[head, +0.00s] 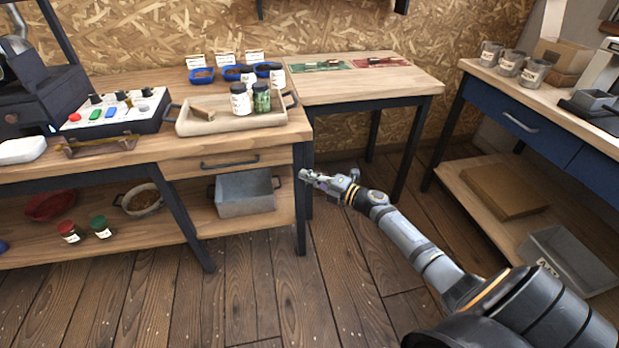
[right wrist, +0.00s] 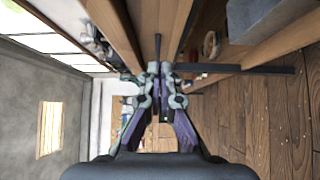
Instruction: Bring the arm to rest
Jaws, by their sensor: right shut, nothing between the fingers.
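My right arm comes in from the lower right in the head view and stretches toward the middle. Its gripper (head: 318,179) is shut and empty, in the air in front of the left workbench's right leg and below the tabletop height. The right wrist view shows the same gripper (right wrist: 154,68) with its fingers together and nothing between them. My left gripper is not in view.
The left workbench (head: 240,138) carries a wooden tray (head: 205,128) with two jars and a control box (head: 112,112). A small table (head: 360,88) stands behind. A blue-drawered bench (head: 520,118) is at right. The floor (head: 270,300) between is clear.

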